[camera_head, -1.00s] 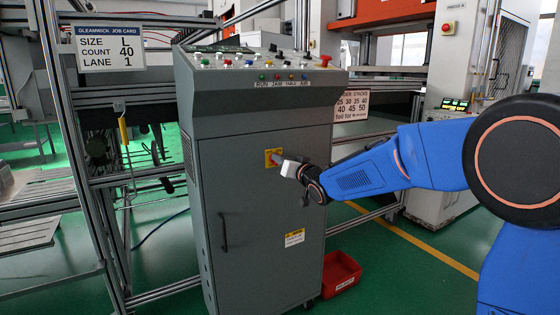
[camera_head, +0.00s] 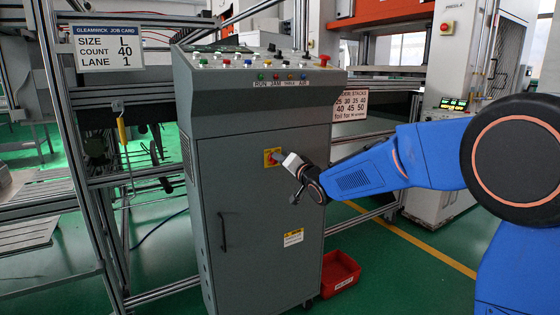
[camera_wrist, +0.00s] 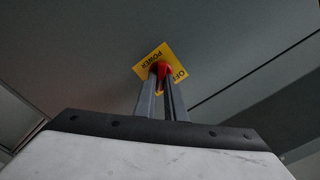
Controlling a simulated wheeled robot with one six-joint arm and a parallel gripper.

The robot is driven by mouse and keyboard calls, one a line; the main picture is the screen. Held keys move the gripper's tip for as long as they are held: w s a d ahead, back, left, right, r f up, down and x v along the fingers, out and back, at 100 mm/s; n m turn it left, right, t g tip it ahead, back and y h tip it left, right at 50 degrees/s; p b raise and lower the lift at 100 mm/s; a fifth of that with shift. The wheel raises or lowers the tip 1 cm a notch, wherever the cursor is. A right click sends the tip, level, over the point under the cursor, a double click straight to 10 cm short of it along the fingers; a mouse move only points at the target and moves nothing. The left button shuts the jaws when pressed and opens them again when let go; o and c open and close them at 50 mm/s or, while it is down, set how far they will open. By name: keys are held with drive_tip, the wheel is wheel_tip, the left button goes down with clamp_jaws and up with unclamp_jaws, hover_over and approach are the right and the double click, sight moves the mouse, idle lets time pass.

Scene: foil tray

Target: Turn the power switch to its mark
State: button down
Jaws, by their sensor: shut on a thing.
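The power switch is a red knob (camera_wrist: 160,69) on a yellow plate (camera_head: 268,158) on the front of the grey cabinet (camera_head: 250,200). In the wrist view the yellow plate (camera_wrist: 147,62) reads POWER and OFF and appears tilted. My gripper (camera_wrist: 162,75) has both fingers at the red knob and is shut on it. In the head view my gripper (camera_head: 279,157) reaches the plate from the right. The fingers hide most of the knob and part of the plate, so the knob's angle against a mark cannot be told.
A sloped panel with several buttons (camera_head: 262,63) tops the cabinet. A door handle (camera_head: 223,232) is lower left of the switch. A red bin (camera_head: 340,271) stands on the floor at right. A metal frame with a job card (camera_head: 110,48) is at left.

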drive_tip(key=c, duration=1.8)
unclamp_jaws()
drive_tip(key=v, duration=1.7)
drive_tip(key=shift+s+d, duration=0.15)
drive_tip(key=shift+d, duration=0.05)
